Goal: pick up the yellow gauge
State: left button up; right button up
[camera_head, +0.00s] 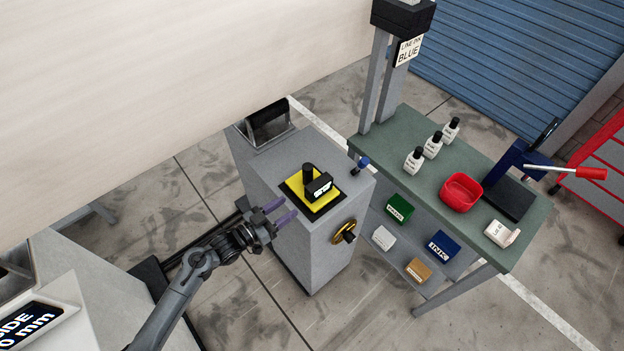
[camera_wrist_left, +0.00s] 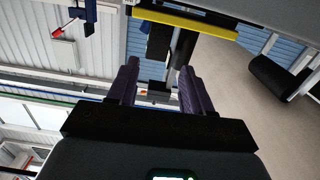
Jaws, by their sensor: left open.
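A yellow square plate (camera_head: 294,188) with a dark border lies on top of the grey pedestal (camera_head: 270,195). A black upright post (camera_head: 308,173) and a black block with a pale face (camera_head: 320,187) stand on it. I cannot tell which of these parts make up the yellow gauge. My left gripper (camera_head: 288,208), with purple fingers, is open and empty, just left of and in front of the pedestal's top. In the left wrist view the gripper (camera_wrist_left: 160,85) shows its fingers apart, with a yellow strip (camera_wrist_left: 185,25) beyond them. My right gripper is not in view.
A brass ring (camera_head: 344,232) with a dark knob sticks out of the pedestal's side.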

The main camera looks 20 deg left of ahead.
aim_at(307, 193)
pick_arm(q)
jog(key=x, duration=0.2)
jog(key=b+x, duration=0.1)
jog(key=x, duration=0.2)
jog(key=shift+w+d+r, duration=0.1)
jog(key=shift+w+r, duration=0.1)
jog(key=shift+r, duration=0.05)
jog(key=shift+x, duration=3.25)
jog(key=shift+d, duration=0.15)
grip_shut()
jog(key=shift+r, duration=0.1)
